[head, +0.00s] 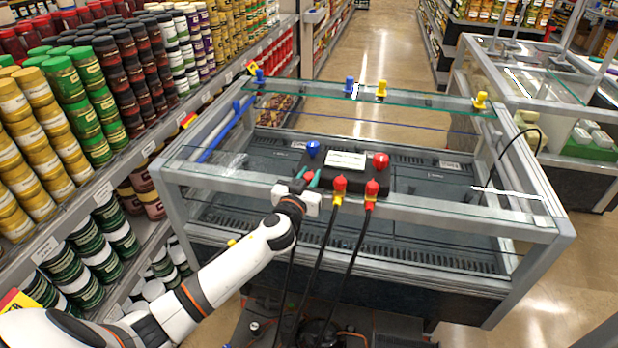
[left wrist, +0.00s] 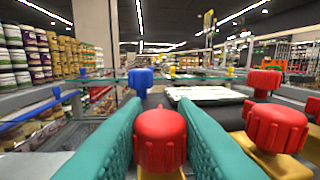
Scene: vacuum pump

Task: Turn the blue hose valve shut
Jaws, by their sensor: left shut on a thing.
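My left gripper (head: 306,177) is at the near rail of the glass-topped case, its teal fingers on either side of a red valve knob (head: 308,175). In the left wrist view the same red knob (left wrist: 160,140) sits between the fingers (left wrist: 160,120), which are shut on it. A blue knob (head: 313,148) stands on the black pump block (head: 345,175) just beyond; it also shows in the left wrist view (left wrist: 140,80). A red knob (head: 381,160) is at the block's other end. My right gripper is not in view.
Two red-and-yellow valves (head: 340,184) (head: 372,188) with black hoses stand right of my gripper on the near rail. Blue (head: 349,85) and yellow (head: 382,88) knobs line the far rail. Shelves of jars (head: 85,80) stand left. The aisle floor (head: 385,45) behind is clear.

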